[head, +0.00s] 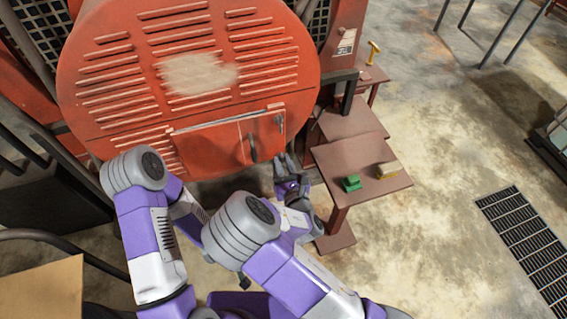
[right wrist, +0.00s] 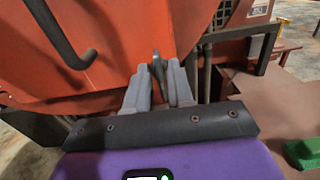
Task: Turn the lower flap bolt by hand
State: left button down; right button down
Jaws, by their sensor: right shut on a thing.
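The red flap (head: 215,147) is set low in the round, louvred red housing. A dark bar handle (head: 252,148) stands on it, and this handle also shows at the left of the right wrist view (right wrist: 62,40). A grey upper bolt (head: 279,122) shows at the flap's right edge in the head view. My right gripper (head: 281,163) is at the flap's lower right. In the right wrist view its fingers (right wrist: 159,88) are shut on a small grey bolt (right wrist: 156,66), the lower flap bolt by its place. The fingers hide part of it.
A brown step table (head: 335,165) stands close right of my right gripper, with a green block (head: 351,183) and a yellow block (head: 387,170) on it. A yellow tool (head: 373,52) stands further back. A floor grate (head: 525,240) lies right, with open floor between.

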jog(key=shift+m, duration=0.4)
jog(key=shift+f+m+b, duration=0.2)
jog(key=shift+m+b, duration=4.05)
jog(key=shift+m, duration=1.6)
jog(key=shift+f+m+b, duration=0.25)
jog(key=shift+m+b, duration=3.95)
jog(key=shift+m, duration=1.7)
jog(key=shift+f+m+b, duration=0.2)
jog(key=shift+m+b, duration=4.05)
jog(key=shift+m, duration=1.6)
